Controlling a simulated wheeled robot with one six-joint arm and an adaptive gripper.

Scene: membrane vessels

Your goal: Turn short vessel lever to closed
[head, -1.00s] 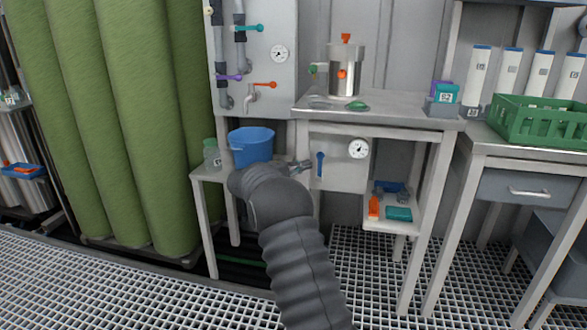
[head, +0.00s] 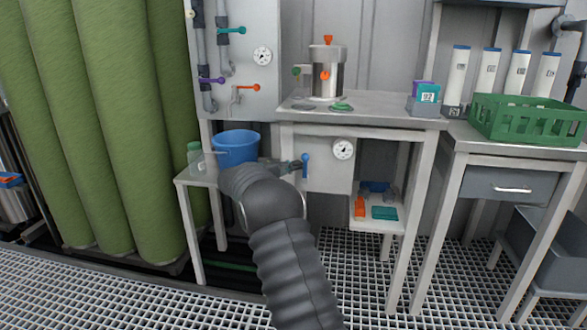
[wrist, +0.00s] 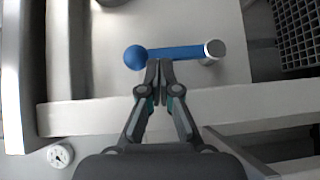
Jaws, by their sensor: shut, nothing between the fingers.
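A blue lever (head: 305,166) with a ball end stands upright on the pale panel under the bench, ball at the top. In the wrist view the lever (wrist: 175,53) runs across the picture, ball at left and silver pivot at right. My gripper (head: 297,165) is just left of the lever in the head view. In the wrist view my gripper (wrist: 159,64) is shut and empty, its fingertips overlapping the lever's edge near the ball; I cannot tell whether they touch. A short steel vessel (head: 326,77) with orange handles stands on the bench.
A round gauge (head: 343,149) is right of the lever. A blue bucket (head: 237,148) and a clear bottle (head: 195,158) stand on the low table at left. A shelf (head: 374,224) with small items is below right. A green crate (head: 530,120) sits on the right bench.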

